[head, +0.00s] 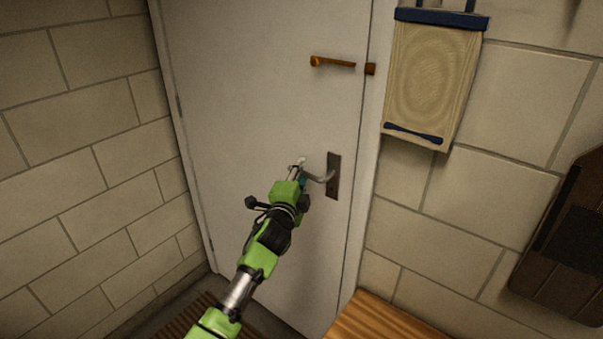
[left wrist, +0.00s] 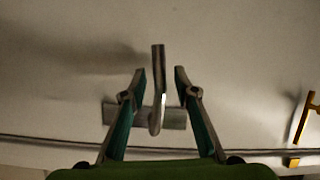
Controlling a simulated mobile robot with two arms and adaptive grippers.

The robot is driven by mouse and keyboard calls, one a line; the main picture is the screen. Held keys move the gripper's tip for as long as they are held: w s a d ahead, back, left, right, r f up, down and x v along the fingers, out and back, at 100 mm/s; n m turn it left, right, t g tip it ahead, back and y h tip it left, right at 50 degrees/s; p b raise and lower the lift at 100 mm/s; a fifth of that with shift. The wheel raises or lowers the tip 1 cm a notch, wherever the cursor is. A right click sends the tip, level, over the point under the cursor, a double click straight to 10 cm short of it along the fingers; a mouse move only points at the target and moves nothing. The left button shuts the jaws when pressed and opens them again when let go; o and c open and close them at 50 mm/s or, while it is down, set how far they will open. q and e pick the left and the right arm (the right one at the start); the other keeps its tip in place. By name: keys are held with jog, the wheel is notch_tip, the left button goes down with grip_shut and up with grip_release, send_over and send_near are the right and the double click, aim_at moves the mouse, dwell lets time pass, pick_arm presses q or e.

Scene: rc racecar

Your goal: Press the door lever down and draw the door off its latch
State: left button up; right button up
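The pale door (head: 260,90) stands in its frame and looks closed. Its metal lever (head: 321,179) sticks out to the left from a dark plate (head: 334,176) near the door's right edge. My left gripper (head: 300,170), on a green arm, is at the lever's free end. In the left wrist view the gripper (left wrist: 160,74) is open, with one finger on each side of the lever (left wrist: 157,85); gaps show between lever and fingers. The plate (left wrist: 174,116) shows partly behind the fingers. My right gripper is in neither view.
A brass-coloured latch bar (head: 332,62) is on the door above the lever, with a small catch (head: 370,69) at the frame. A wooden board (head: 432,80) hangs on the right wall. A wooden bench top (head: 375,318) is below right.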

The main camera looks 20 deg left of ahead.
pick_arm(q)
grip_shut()
jog(key=shift+f+n+g+p, duration=0.3)
jog(key=shift+n+p, duration=0.5)
jog(key=shift+p, duration=0.35)
jog(key=shift+f+n+g+p, duration=0.35)
jog(key=shift+n+p, duration=0.25)
jog(key=shift+p, duration=0.2)
jog(key=shift+s+d+f+n+g+h+p, duration=0.1)
jog(key=shift+d+f+n+g+h+p, duration=0.25)
jog(key=shift+f+n+p, duration=0.45)
jog(key=shift+s+d+f+n+g+h+p, duration=0.1)
jog(key=shift+d+f+n+g+h+p, duration=0.15)
jog(key=shift+f+n+p, duration=0.5)
jog(key=shift+r, duration=0.25)
